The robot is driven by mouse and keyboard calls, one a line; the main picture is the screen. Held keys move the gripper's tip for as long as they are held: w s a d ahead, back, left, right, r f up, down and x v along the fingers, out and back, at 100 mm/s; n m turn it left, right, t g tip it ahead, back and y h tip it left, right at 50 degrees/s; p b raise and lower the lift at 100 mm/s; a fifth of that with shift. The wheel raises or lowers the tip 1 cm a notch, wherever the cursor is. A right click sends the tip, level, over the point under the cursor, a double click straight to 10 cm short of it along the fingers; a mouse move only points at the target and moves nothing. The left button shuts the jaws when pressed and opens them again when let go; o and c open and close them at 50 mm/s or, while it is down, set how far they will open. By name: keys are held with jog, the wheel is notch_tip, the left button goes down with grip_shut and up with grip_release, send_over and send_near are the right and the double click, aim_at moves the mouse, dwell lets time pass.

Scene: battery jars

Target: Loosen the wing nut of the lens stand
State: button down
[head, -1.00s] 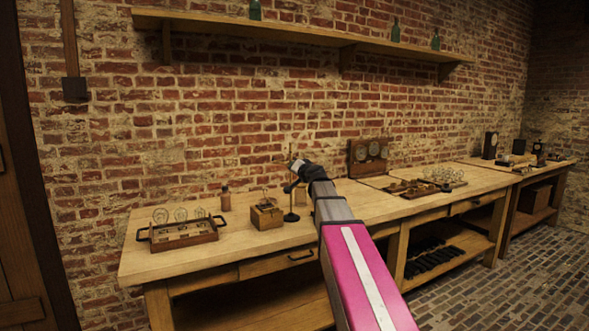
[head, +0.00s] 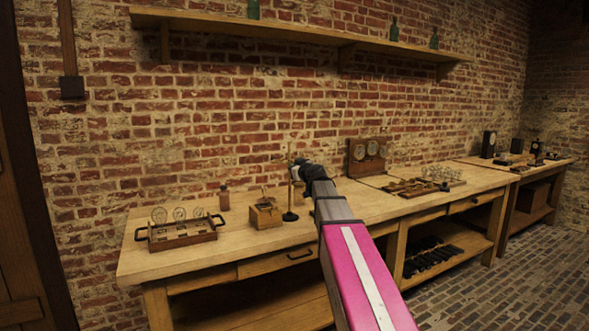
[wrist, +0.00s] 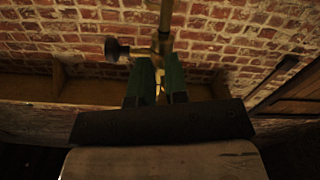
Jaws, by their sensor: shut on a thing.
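The lens stand (head: 289,185) is a thin upright brass rod on a round dark base, standing on the near bench just left of my arm's end. In the wrist view its brass rod (wrist: 166,14) runs up from a brass clamp (wrist: 160,45). A dark round knob (wrist: 116,49) sticks out to the left of the clamp, apart from my fingers. My gripper (wrist: 159,68) has green fingers closed at the clamp on a small brass part, seemingly the wing nut, mostly hidden between them. In the head view my gripper is small and its fingers are hard to make out.
A wooden box (head: 265,215) stands close left of the stand. Further left is a handled tray (head: 183,237) with glass bulbs. A small bottle (head: 224,198) stands behind. A gauge panel (head: 357,160) and a parts tray (head: 408,188) lie to the right. The brick wall is behind.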

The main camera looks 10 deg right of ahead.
jog(key=n, duration=0.6)
jog(key=shift+d+r, duration=0.1)
jog(key=shift+d, duration=0.05)
jog(key=shift+w, duration=0.1)
dwell(0.3)
jog(key=c, duration=1.3)
grip_release()
jog(key=v, duration=1)
jog(key=shift+s+d, duration=0.15)
jog(key=shift+s, duration=0.25)
